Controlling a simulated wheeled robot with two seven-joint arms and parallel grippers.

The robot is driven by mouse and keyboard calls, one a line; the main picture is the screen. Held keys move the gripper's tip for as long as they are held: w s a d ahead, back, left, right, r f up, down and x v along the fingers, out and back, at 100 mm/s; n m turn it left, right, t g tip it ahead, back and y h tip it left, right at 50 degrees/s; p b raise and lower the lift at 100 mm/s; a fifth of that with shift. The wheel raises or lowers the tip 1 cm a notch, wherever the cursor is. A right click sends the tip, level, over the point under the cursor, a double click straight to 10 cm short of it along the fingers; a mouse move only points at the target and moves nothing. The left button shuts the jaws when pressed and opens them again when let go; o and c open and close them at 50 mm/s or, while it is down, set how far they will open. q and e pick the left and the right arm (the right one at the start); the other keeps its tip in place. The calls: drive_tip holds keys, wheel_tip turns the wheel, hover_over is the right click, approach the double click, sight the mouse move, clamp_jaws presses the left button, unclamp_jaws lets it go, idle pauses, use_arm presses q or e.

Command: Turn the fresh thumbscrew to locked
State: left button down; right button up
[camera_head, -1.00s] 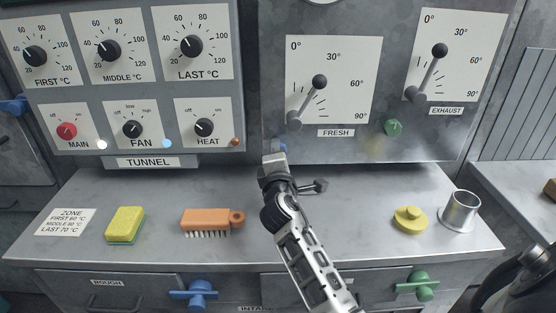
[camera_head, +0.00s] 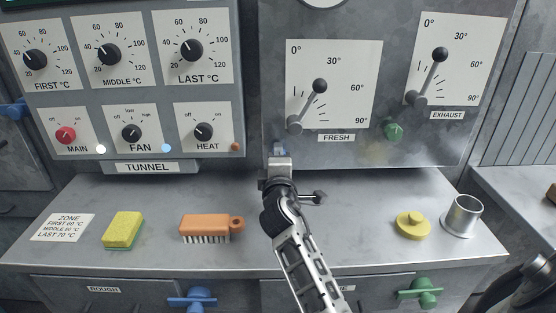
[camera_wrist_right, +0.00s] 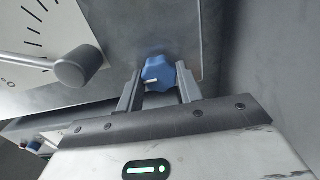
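The fresh thumbscrew is a blue lobed knob (camera_wrist_right: 157,72) with a white mark that points to the lower left in the right wrist view. In the head view only a bit of its blue (camera_head: 279,147) shows above my right gripper (camera_head: 280,160), below the fresh dial. In the right wrist view the two fingers of my right gripper (camera_wrist_right: 159,82) stand on either side of the knob, close to its edges. I cannot tell whether they touch it. My left gripper is not in view.
The fresh lever (camera_head: 307,107) is just above right of my gripper; its pivot (camera_wrist_right: 79,66) is close in the wrist view. A green thumbscrew (camera_head: 393,131) is right. A sponge (camera_head: 122,229), brush (camera_head: 207,226), yellow lid (camera_head: 412,225) and metal cup (camera_head: 462,215) stand on the counter.

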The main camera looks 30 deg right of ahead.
drive_tip(key=o, duration=0.4)
drive_tip(key=shift+f, duration=0.1)
drive_tip(key=s+a+n+p, duration=0.8)
drive_tip(key=s+n+p, duration=0.45)
drive_tip(key=n, duration=0.55)
drive_tip(key=s+d+f+m+g, duration=0.1)
drive_tip(key=s+m+g, duration=0.1)
drive_tip(key=m, duration=0.3)
drive_tip(key=s+d+f+m+g+b, duration=0.1)
drive_tip(key=s+m+g, duration=0.1)
drive_tip(key=s+m, duration=0.2)
drive_tip(key=s+d+f+m+g, duration=0.1)
drive_tip(key=s+d+m+g, duration=0.1)
drive_tip(key=m, duration=0.4)
drive_tip(key=shift+s+f+y+b, duration=0.3)
drive_tip(key=shift+s+y, duration=0.1)
drive_tip(key=shift+s, duration=0.05)
drive_tip(key=s+a+f+m+g+y, duration=0.3)
drive_tip(key=s+a+m+y, duration=0.3)
drive_tip(key=m, duration=0.4)
drive_tip(key=shift+s+a+f+g+y, duration=0.15)
drive_tip(key=shift+s+a+g+y, duration=0.2)
drive_tip(key=shift+s, duration=0.25)
drive_tip(key=shift+a, duration=0.1)
